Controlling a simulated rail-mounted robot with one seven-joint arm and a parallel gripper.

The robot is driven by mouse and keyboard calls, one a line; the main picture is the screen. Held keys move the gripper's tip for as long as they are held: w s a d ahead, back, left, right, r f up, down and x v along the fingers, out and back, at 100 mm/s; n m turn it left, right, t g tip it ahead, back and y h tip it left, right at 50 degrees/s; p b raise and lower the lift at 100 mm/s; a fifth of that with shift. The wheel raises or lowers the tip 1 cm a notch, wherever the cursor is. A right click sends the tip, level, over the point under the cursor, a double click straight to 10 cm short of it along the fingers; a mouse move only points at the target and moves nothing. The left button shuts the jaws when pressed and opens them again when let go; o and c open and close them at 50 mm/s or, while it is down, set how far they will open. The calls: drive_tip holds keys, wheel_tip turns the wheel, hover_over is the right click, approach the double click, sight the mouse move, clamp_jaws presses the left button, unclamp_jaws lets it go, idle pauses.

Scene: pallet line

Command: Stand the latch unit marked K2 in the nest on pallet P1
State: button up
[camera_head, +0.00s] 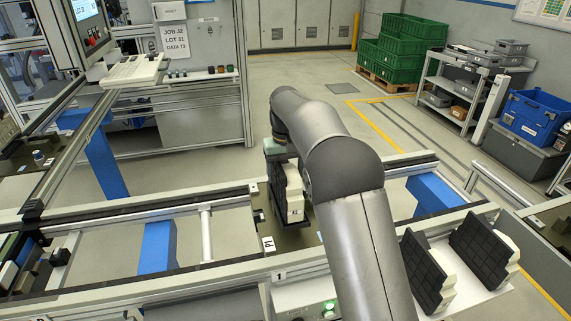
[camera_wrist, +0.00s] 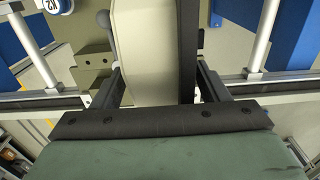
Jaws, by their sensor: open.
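The latch unit marked K2 (camera_head: 294,200), cream with a black ribbed side, stands upright over pallet P1 (camera_head: 290,240). Its foot is at a dark fixture on the pallet, which looks like the nest; how fully it is seated is hidden. My gripper (camera_head: 280,161) is at the unit's upper part, partly covered by my arm. In the wrist view my gripper (camera_wrist: 158,88) is open, with one finger on each side of the cream and black unit (camera_wrist: 148,50).
Two similar black and cream units (camera_head: 427,270) (camera_head: 481,248) rest on the near right side. Conveyor rails (camera_head: 130,278) run left and right of the pallet. A bench with small parts (camera_head: 190,82) stands behind, and green crates (camera_head: 400,48) stand farther back.

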wheel_tip(320, 180, up, 12)
drive_tip(key=s+d+m, duration=0.2)
drive_tip(key=s+d, duration=1.2)
drive_tip(key=s, duration=0.4)
drive_tip(key=s+d+f+m, duration=0.1)
drive_tip(key=s+d+f, duration=0.1)
drive_tip(key=s+f, duration=0.4)
drive_tip(key=s+d+f+t, duration=0.1)
drive_tip(key=s+f, duration=0.5)
drive_tip(key=s, duration=0.8)
drive_tip(key=shift+s+d+f+m, duration=0.3)
drive_tip(key=shift+s+d+m, duration=0.1)
drive_tip(key=shift+d, duration=0.45)
